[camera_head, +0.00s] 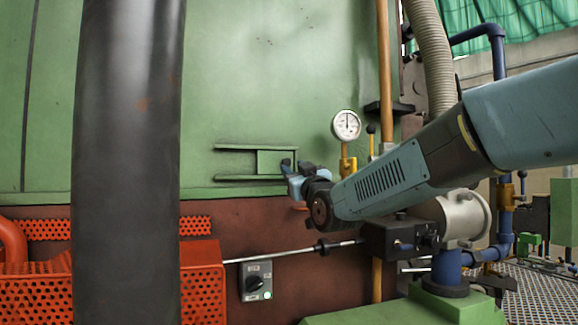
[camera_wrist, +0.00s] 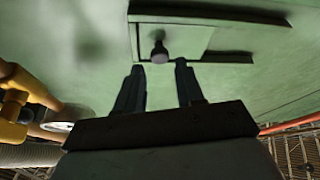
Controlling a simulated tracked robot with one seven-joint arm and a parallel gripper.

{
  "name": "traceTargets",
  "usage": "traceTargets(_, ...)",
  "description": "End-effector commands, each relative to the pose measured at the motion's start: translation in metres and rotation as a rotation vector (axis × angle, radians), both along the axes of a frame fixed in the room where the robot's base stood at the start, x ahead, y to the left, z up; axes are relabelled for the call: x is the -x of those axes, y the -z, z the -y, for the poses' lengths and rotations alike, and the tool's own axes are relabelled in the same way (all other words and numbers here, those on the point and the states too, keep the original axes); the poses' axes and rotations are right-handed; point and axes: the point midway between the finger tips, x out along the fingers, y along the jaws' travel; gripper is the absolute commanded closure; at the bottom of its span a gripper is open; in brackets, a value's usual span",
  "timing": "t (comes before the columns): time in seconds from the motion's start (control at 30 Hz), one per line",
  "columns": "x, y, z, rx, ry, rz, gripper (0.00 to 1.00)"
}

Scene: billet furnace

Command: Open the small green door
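The small green door (camera_head: 268,161) is a square panel set between two horizontal rails on the large green furnace wall. In the wrist view the door (camera_wrist: 188,39) carries a dark round knob (camera_wrist: 159,52). My gripper (camera_head: 290,168) is in front of the door's right side in the head view and hides the knob there. In the wrist view my gripper (camera_wrist: 159,66) has its two fingers apart, with the knob showing beyond and between the fingertips. Nothing is held. I cannot tell whether the fingertips reach alongside the knob. The door covers whatever is behind it.
A pressure gauge (camera_head: 346,125) on a yellow pipe stands right of the door. A silver rod (camera_head: 290,253) and a switch box (camera_head: 257,281) are below. A thick black column (camera_head: 127,160) blocks part of the left. The wall along the rails left of the door looks clear.

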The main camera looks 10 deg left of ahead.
Motion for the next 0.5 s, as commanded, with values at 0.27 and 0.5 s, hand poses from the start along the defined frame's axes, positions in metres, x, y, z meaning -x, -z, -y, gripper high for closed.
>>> traceTargets(0.27,-0.029,-0.013,-0.018,0.000,0.000,-0.001,0.63)
traceTargets(0.5,-0.036,-0.017,-0.023,0.000,0.000,-0.001,0.63)
